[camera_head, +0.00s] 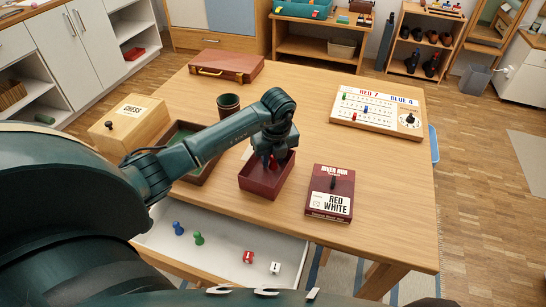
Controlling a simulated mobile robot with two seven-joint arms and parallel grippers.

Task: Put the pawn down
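My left gripper (272,163) points down into an open dark red box (262,189) on the table. A small red pawn (272,160) shows between its fingers, which seem closed on it. The fingertips and the pawn's base are partly hidden, so I cannot tell whether the pawn touches the box floor. My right gripper is not in view.
A dark red game box (330,190) lies right of the open box. A scoreboard (378,112), a cup (229,104), a brown case (226,66) and a chess box (128,125) surround it.

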